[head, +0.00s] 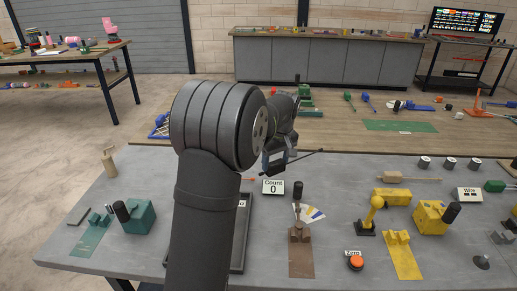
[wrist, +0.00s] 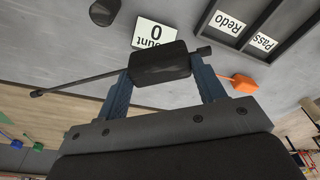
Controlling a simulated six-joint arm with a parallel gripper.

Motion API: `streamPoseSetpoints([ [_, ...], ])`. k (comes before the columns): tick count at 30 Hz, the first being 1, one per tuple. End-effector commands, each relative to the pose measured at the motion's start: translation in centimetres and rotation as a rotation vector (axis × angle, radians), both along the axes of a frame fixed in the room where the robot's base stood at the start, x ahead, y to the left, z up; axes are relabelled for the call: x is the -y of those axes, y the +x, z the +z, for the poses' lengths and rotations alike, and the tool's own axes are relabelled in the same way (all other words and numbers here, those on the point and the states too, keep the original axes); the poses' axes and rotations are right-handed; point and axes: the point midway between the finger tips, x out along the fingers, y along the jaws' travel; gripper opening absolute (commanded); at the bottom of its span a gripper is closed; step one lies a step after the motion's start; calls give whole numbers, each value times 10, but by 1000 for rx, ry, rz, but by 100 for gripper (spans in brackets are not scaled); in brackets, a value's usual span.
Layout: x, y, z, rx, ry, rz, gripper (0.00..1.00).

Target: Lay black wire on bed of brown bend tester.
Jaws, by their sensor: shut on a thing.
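The black wire (wrist: 80,80) is a thin straight rod with a small dark knob at each end. My gripper (wrist: 165,75) is shut on it, with a dark block between the blue fingers hiding the wire's middle. In the head view my gripper (head: 275,162) holds the wire (head: 305,157) roughly level above the grey table, behind the count card. The brown bend tester (head: 301,258) stands nearer the front, to the right of my arm. It has a brown base plate, a small block and an upright dark-knobbed lever. The wire is apart from it.
A "Count 0" card (head: 273,186) stands just behind the brown tester. A teal tester (head: 139,217) is at left, and yellow testers (head: 401,256) are at right. An orange button (head: 355,262) sits right of the brown tester. A dark tray (head: 239,258) is partly behind my arm.

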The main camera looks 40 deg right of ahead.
Motion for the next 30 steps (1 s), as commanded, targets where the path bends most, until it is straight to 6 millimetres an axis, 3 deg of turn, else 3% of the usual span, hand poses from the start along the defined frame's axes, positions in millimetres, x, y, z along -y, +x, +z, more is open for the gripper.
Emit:
streamPoseSetpoints([
  [1,-2,-18,1,0,0,44,37],
  [8,-21,-88,-3,0,1,307,37],
  [18,-71,-183,-12,0,1,702,37],
  [24,-99,-217,-18,1,0,876,37],
  [30,-111,-230,-20,1,0,952,37],
])
